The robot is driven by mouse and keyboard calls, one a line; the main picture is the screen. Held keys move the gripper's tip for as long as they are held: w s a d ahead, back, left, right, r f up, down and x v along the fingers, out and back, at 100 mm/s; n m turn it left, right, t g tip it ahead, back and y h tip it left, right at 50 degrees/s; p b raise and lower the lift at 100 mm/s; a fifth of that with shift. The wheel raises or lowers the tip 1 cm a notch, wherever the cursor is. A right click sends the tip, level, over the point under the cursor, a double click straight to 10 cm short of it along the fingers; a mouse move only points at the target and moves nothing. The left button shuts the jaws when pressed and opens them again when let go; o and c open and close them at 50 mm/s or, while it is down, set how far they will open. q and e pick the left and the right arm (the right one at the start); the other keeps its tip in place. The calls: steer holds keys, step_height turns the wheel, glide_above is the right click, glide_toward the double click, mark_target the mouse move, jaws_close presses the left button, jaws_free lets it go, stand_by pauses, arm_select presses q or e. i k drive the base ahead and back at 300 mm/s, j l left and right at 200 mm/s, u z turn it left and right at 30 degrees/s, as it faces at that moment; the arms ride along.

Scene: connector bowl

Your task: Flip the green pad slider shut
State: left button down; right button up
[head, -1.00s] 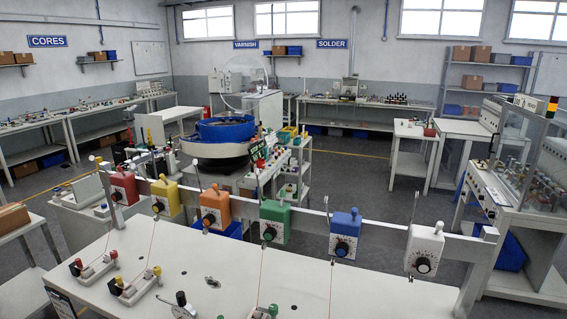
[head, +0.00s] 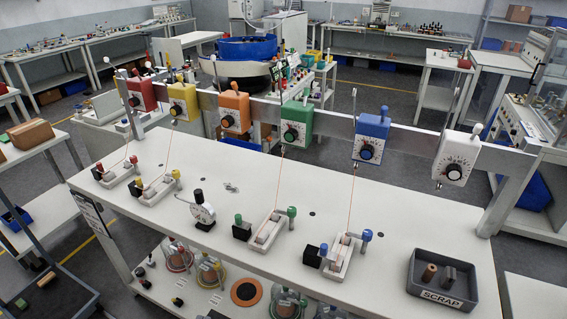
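The green pad unit (head: 265,231) is a pale tray-like base with a pad, fixed on the white bench top. A green-capped post (head: 291,213) stands at its right end. A black block (head: 241,231) with a green knob (head: 238,218) sits at its left end. A thin copper-coloured wire runs down to this unit from the green dial box (head: 296,124) on the rail. Whether the slider stands open or shut is too small to tell. Neither of my grippers is in view.
Similar units stand at red (head: 119,175), yellow (head: 156,188) and blue (head: 342,257). A small dial gauge (head: 203,212) stands left of the green unit. The rail (head: 400,135) with coloured boxes spans the bench's back. Bare bench top lies between units.

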mark_target(239, 222)
steer(key=i+j+u, duration=0.25)
steer(key=j, duration=0.3)
steer(key=i+j+u, duration=0.2)
steer(key=i+j, duration=0.2)
steer(key=k+j, duration=0.05)
steer(key=j, duration=0.05)
